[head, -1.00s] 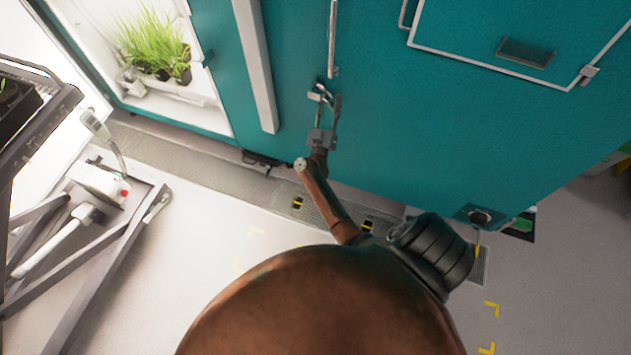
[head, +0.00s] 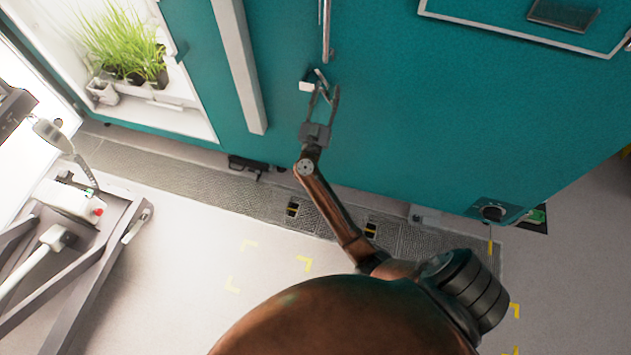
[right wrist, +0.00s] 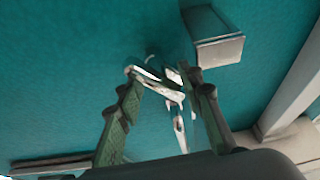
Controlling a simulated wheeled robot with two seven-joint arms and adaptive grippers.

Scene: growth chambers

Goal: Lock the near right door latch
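The latch is on the teal chamber front, below a long vertical metal bar (head: 326,30). Its pale block (head: 306,86) shows in the head view and also in the right wrist view (right wrist: 217,48). Its shiny metal lever (right wrist: 160,88) shows between my fingers in the right wrist view. My right gripper (head: 323,92) reaches up to the latch with its fingers apart, one on each side of the lever. I cannot tell whether either finger touches it. My left gripper is not in view.
A pale vertical post (head: 240,65) stands left of the latch. Farther left is a lit chamber with green grass (head: 125,45). A grey cart (head: 95,265) stands at the lower left. The pale floor (head: 190,290) between is clear.

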